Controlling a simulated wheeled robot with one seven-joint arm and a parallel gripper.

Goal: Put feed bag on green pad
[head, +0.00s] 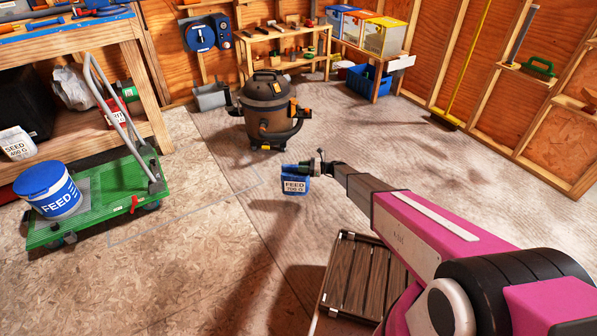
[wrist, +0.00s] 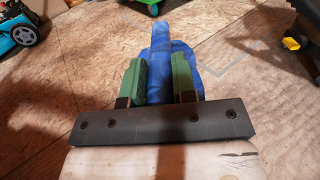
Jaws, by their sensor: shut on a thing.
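My gripper (head: 303,168) is shut on a small blue feed bag (head: 295,185) with a white label reading FEED 700 G. It holds the bag out in front of me, and a shadow shows on the floor nearby. In the wrist view the green fingers of my gripper (wrist: 158,80) stand on either side of the blue bag (wrist: 170,55). I see no separate green pad. The flat green surface in view is the deck of a wheeled trolley (head: 105,205) to the left, apart from the bag.
A blue FEED bucket (head: 48,190) stands on the trolley. A brown shop vacuum (head: 268,110) stands beyond my gripper. A slatted wooden item (head: 365,280) lies below my arm. A workbench (head: 150,85) is at the left. The floor between bag and trolley is clear.

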